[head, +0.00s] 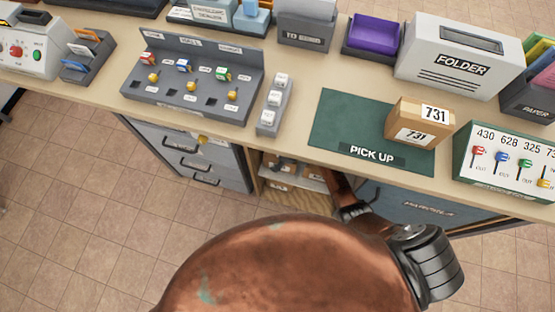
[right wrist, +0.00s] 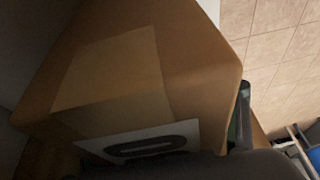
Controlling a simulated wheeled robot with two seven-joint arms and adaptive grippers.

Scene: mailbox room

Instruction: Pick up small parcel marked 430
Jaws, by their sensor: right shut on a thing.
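A brown cardboard parcel (right wrist: 150,75) with a strip of tape fills most of the right wrist view. Its white label (right wrist: 145,142) shows a black 0; the rest of the number is hidden. My right gripper (right wrist: 225,158) is shut on this parcel, with a dark part across the bottom and a finger along the parcel's right side. In the head view my copper-coloured right arm covers the front and reaches toward the open cabinet under the counter; I cannot make out the gripper there. My left gripper is not in view.
The open cabinet shelf (head: 300,176) holds small parcels, next to grey drawers (head: 190,155) and a blue-grey door (head: 415,205). On the counter, a box marked 731 (head: 408,115) stands on the green PICK UP mat (head: 335,115).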

